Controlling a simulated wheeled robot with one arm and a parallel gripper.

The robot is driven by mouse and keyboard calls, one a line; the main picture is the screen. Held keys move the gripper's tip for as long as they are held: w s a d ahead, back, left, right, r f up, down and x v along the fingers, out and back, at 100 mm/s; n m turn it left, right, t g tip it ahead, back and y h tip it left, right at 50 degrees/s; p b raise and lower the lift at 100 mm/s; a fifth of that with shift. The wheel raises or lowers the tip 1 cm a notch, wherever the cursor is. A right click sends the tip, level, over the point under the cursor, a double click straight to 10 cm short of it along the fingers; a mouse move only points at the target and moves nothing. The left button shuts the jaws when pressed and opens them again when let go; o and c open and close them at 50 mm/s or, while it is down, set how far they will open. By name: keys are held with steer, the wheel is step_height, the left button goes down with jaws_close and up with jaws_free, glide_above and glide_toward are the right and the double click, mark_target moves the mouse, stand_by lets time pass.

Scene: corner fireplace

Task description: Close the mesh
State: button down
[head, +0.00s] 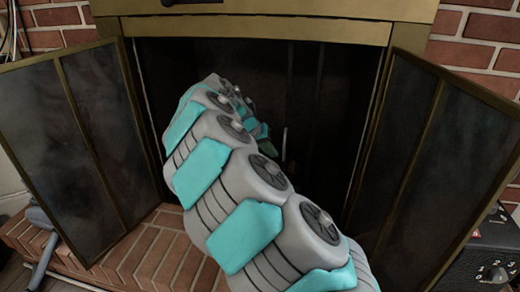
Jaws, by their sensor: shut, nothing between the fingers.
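The fireplace (270,28) has a brass-coloured frame and a dark opening. Its left glass door (95,140) and right glass door (440,150) both stand swung open. The mesh is hard to make out in the dark; a faint pale vertical strip (284,140) shows inside the opening, and I cannot tell whether it is part of the mesh. My arm reaches from the lower right into the opening. My gripper (266,146) is small and dark at its far end, shut and empty, mostly hidden behind my arm. I cannot tell whether it touches anything.
A brick hearth (150,262) lies below the opening. Brick wall (480,45) flanks the frame. A dark box with dials (490,265) stands at the lower right, and a grey object (42,235) at the lower left. The open doors bound the space on both sides.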

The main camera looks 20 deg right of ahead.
steer(key=shift+s+d, duration=0.15)
steer(key=shift+d, duration=0.3)
steer(key=s+d+p, duration=0.1)
steer(key=s+d, duration=0.7)
steer(key=d, duration=0.4)
steer(key=shift+p, duration=0.3)
steer(key=shift+s, duration=0.15)
